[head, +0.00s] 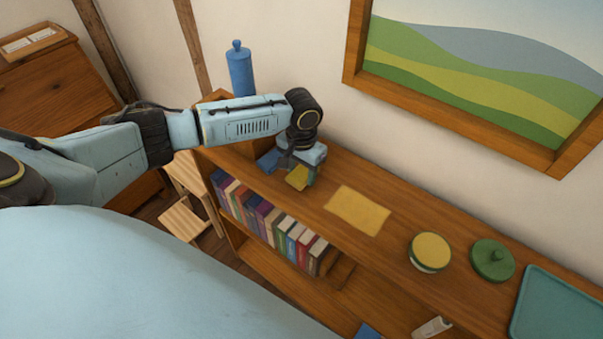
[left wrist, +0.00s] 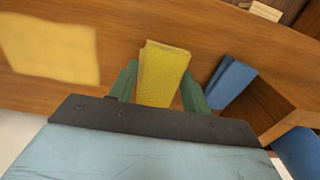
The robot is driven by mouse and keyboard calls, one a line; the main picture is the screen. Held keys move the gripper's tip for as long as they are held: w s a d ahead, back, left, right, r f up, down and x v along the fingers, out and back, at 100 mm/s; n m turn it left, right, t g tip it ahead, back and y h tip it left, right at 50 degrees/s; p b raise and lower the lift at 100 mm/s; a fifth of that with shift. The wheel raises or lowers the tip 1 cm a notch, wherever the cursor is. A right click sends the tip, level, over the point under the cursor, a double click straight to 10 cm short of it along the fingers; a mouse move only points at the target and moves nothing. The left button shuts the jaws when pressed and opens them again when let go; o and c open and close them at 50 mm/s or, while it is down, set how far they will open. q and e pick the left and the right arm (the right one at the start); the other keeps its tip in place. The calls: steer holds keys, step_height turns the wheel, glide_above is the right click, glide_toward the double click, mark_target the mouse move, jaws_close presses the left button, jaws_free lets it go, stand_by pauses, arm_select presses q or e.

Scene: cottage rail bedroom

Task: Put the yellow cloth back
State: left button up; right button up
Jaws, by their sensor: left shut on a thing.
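The folded yellow cloth (head: 297,177) is between the fingers of my left gripper (head: 302,171), over the left part of the bookcase top (head: 312,197). In the left wrist view, the cloth (left wrist: 163,74) stands up between the green fingers of the left gripper (left wrist: 158,88), which are shut on it. I cannot tell whether it touches the wood. A flat pale yellow rectangle (head: 358,210) lies on the bookcase top to the right of the gripper. It also shows in the left wrist view (left wrist: 48,48). My right gripper is not in view.
A blue folded thing (head: 268,161) lies close beside the left gripper. A tall blue canister (head: 240,70) stands behind the arm. Farther right are a round yellow-lidded tin (head: 430,251), a green lidded pot (head: 492,260) and a teal tray (head: 560,305). Books (head: 268,222) fill the shelf below.

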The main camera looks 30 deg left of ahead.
mark_target(302, 171)
arm_select(q)
steer(key=shift+f, duration=0.8)
steer(key=shift+f, duration=0.1)
steer(key=o, duration=0.9)
step_height(302, 171, up, 12)
steer(key=shift+r, duration=0.15)
